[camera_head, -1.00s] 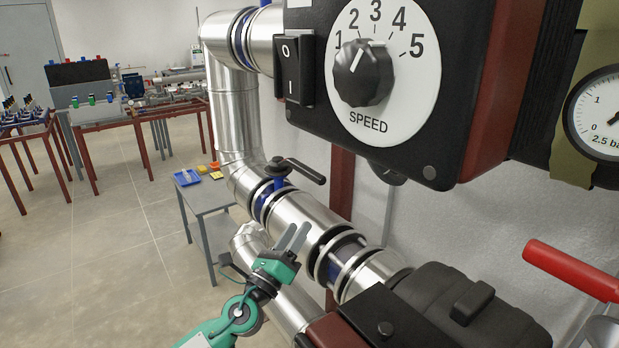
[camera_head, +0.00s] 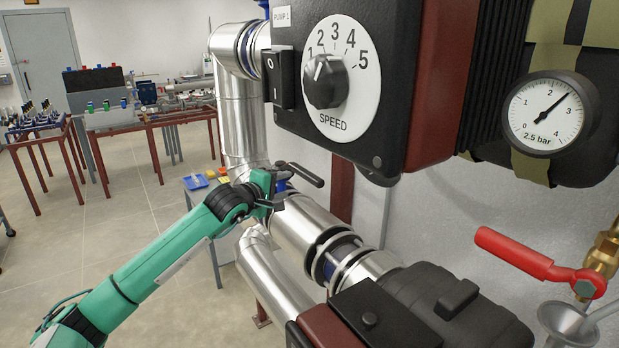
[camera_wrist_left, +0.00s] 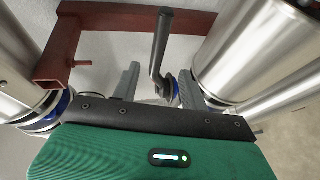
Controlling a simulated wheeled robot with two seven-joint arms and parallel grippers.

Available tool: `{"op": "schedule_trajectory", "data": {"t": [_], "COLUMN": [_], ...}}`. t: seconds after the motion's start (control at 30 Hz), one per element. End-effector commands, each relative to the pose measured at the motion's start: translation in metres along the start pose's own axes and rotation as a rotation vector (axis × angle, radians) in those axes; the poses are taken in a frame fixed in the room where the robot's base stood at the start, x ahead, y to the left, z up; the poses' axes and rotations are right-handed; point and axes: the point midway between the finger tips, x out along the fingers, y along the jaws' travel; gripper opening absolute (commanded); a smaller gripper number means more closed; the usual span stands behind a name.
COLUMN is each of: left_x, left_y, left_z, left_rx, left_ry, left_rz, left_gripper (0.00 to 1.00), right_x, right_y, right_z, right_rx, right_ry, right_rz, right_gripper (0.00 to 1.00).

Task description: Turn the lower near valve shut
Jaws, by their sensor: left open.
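A valve with a black lever handle (camera_head: 306,176) sits on the silver pipe in the head view. My left gripper (camera_head: 279,189) is at its near-left side, beside the lever's hub, and hides the blue stem partly. In the left wrist view a black lever (camera_wrist_left: 160,48) stands between the two grey fingers of my open left gripper (camera_wrist_left: 158,86). Its round hub lies close to the right finger. I cannot tell whether either finger touches it. My right gripper is not in view.
The pump box with its speed dial (camera_head: 341,80) overhangs the pipe. A red lever (camera_head: 513,253) and a pressure gauge (camera_head: 547,115) are at the right. A red-brown beam (camera_wrist_left: 100,55) and silver pipes (camera_wrist_left: 262,50) surround the gripper in the wrist view.

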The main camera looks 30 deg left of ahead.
Motion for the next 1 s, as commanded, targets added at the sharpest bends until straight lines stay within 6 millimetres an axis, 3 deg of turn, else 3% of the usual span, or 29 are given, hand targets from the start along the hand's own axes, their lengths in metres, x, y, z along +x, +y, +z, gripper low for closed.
{"op": "schedule_trajectory", "data": {"t": [0.23,0.6,0.8,1.0], "left_x": [0.037,0.099,0.119,0.127], "left_y": [0.005,0.004,0.002,0.001], "left_z": [0.001,0.002,0.002,0.003], "left_rx": [-0.007,-0.006,-0.005,-0.004], "left_ry": [-0.003,-0.004,-0.004,-0.005], "left_rz": [0.003,0.002,0.002,0.001], "left_gripper": [0.44,0.44,0.44,0.44], "right_x": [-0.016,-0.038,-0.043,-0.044], "right_y": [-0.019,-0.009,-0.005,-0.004], "right_z": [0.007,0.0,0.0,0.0], "right_rx": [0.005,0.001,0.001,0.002], "right_ry": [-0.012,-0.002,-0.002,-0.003], "right_rz": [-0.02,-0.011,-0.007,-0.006], "right_gripper": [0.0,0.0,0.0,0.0]}}
